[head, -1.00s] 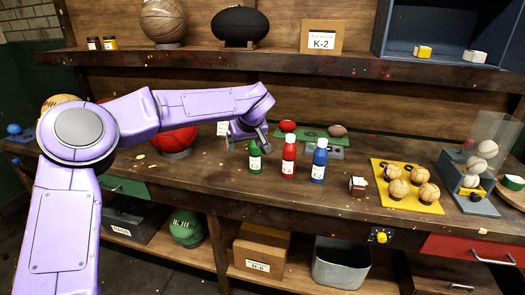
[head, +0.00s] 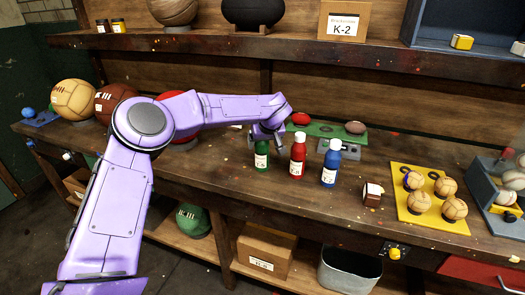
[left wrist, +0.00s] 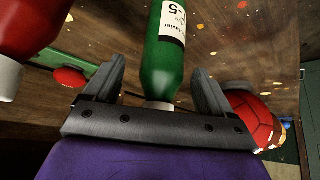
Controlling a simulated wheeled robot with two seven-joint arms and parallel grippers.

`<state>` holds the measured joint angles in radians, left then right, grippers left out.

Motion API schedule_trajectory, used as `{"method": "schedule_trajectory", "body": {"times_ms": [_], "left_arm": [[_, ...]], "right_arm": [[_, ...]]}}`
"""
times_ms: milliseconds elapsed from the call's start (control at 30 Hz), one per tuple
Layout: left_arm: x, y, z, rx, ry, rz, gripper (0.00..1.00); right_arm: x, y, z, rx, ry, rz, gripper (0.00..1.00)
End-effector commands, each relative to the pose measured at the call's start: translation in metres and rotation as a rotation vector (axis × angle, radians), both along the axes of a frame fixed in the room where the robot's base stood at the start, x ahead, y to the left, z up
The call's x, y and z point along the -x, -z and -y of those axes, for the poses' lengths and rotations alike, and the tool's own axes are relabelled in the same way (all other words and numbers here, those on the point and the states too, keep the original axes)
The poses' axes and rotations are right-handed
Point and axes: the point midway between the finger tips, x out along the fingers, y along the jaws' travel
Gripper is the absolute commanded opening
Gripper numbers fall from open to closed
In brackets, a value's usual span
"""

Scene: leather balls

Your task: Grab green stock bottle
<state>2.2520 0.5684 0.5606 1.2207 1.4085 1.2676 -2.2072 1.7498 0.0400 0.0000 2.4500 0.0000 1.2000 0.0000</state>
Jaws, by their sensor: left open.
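The green stock bottle (head: 262,160) stands upright on the workbench, at the left end of a row with a red bottle (head: 298,160) and a blue bottle (head: 331,166). My left gripper (head: 265,137) is open at the top of the green bottle and hides its cap in the head view. In the left wrist view the green bottle (left wrist: 164,60) lies between the two spread fingers of my left gripper (left wrist: 160,82), its white cap towards the palm. A gap shows beside each finger. My right gripper is not in view.
The red bottle (left wrist: 30,28) is close beside one finger in the left wrist view. Behind the row is a green tray (head: 325,130) with balls. A small box (head: 373,194) and a yellow ball board (head: 410,205) stand to the right. Bare bench (head: 225,165) lies left.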

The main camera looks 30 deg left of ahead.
Motion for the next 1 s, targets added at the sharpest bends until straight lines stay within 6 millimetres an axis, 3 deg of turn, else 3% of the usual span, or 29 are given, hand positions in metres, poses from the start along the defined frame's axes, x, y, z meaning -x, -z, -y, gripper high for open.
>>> {"method": "schedule_trajectory", "body": {"times_ms": [100, 333, 367, 500, 567, 867, 1000], "left_arm": [[-0.005, 0.013, -0.008, 0.000, -0.003, 0.000, 0.84], [-0.006, 0.015, -0.010, 0.000, -0.003, 0.002, 0.84], [-0.006, 0.015, -0.010, 0.000, -0.003, 0.002, 0.78], [-0.006, 0.015, -0.010, 0.000, -0.003, 0.001, 0.32], [-0.006, 0.015, -0.010, 0.000, -0.003, 0.001, 0.16], [-0.006, 0.010, -0.010, 0.000, -0.004, 0.003, 0.15], [-0.006, -0.018, -0.010, 0.001, -0.005, 0.008, 0.15]], "right_arm": [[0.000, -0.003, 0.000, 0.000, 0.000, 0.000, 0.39], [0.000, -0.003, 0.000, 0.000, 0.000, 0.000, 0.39], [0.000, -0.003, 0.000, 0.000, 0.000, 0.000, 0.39], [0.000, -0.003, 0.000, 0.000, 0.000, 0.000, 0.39], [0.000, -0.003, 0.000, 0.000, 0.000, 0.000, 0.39], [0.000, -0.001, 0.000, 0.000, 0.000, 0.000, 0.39], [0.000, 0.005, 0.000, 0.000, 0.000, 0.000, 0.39]]}}
